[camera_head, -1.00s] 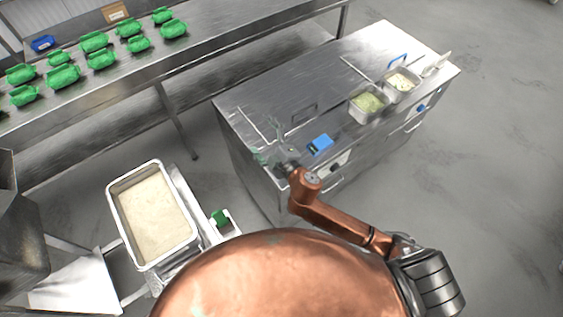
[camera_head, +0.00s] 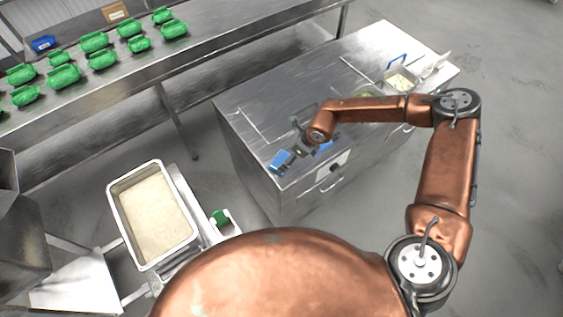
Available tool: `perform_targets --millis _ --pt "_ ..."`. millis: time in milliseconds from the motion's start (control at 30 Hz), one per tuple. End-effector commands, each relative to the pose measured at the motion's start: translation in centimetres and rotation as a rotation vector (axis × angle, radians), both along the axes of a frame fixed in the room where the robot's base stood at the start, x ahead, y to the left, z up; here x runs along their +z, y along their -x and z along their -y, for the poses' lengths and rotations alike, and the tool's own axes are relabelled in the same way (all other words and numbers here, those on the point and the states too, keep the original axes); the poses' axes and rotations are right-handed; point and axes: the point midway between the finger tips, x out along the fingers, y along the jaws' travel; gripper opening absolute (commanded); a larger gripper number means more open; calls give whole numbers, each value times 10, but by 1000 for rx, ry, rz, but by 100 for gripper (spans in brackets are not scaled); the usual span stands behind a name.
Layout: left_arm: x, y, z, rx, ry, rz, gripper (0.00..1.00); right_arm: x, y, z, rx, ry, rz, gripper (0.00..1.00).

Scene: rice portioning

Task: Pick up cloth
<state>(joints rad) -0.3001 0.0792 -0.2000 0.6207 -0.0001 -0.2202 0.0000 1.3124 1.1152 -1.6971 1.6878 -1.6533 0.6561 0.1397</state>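My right arm comes in from the right, and its gripper (camera_head: 294,139) is low over the front left part of the steel counter. One small blue piece (camera_head: 281,161), which may be the cloth, lies by the fingers near the counter's front edge. A second blue piece (camera_head: 327,146) shows partly from behind my wrist. I cannot tell which piece is the cloth, or whether the fingers touch either one. The fingers are small and dark, and their opening is unclear. My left gripper is not in view.
The steel counter (camera_head: 250,95) has a small pan (camera_head: 401,82) at its right end; another beside it is mostly hidden by my arm. A large rice tray (camera_head: 152,213) is at the lower left. The counter's left top is clear.

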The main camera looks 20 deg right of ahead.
Motion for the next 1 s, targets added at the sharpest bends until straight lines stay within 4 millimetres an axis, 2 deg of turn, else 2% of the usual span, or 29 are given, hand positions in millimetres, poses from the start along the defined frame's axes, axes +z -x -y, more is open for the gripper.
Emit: perform_targets --millis 600,867,1000 --pt "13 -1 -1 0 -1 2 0 -64 -23 -22 1 -1 -2 93" --pt "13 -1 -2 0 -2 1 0 -66 -24 -23 1 -1 -1 93" --pt "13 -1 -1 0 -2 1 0 -66 -24 -23 1 -1 -1 83"
